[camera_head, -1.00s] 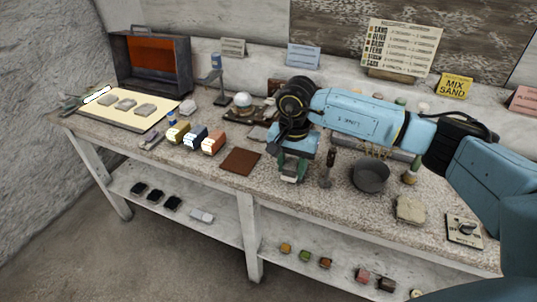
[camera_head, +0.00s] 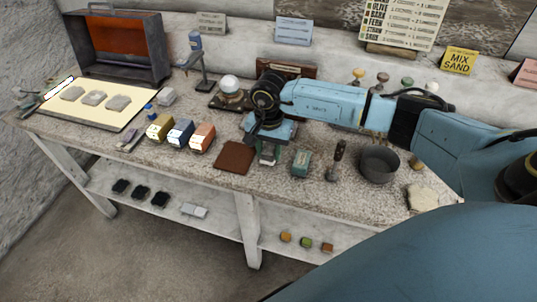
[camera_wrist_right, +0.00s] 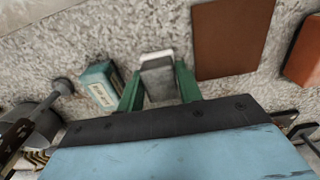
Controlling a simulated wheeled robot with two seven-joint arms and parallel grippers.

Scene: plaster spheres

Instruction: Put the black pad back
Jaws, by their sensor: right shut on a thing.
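My right gripper (camera_head: 268,155) is low over the worktable, just right of the brown mat. In the right wrist view its green fingers (camera_wrist_right: 160,88) are shut on a dark grey block (camera_wrist_right: 160,82) with a white end. I cannot tell for sure whether this block is the black pad. In the head view the fingers mostly hide it, and whether it touches the table is unclear. Three small black pads (camera_head: 140,192) lie in a row on the lower shelf, left of a pale grey one (camera_head: 194,210). My left gripper is not in view.
The brown mat (camera_head: 234,157) lies left of the gripper, with yellow (camera_head: 160,126), blue (camera_head: 180,132) and orange (camera_head: 202,137) blocks beyond. A teal box (camera_head: 301,163), an upright tool (camera_head: 337,160) and a dark bowl (camera_head: 379,164) stand to the right.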

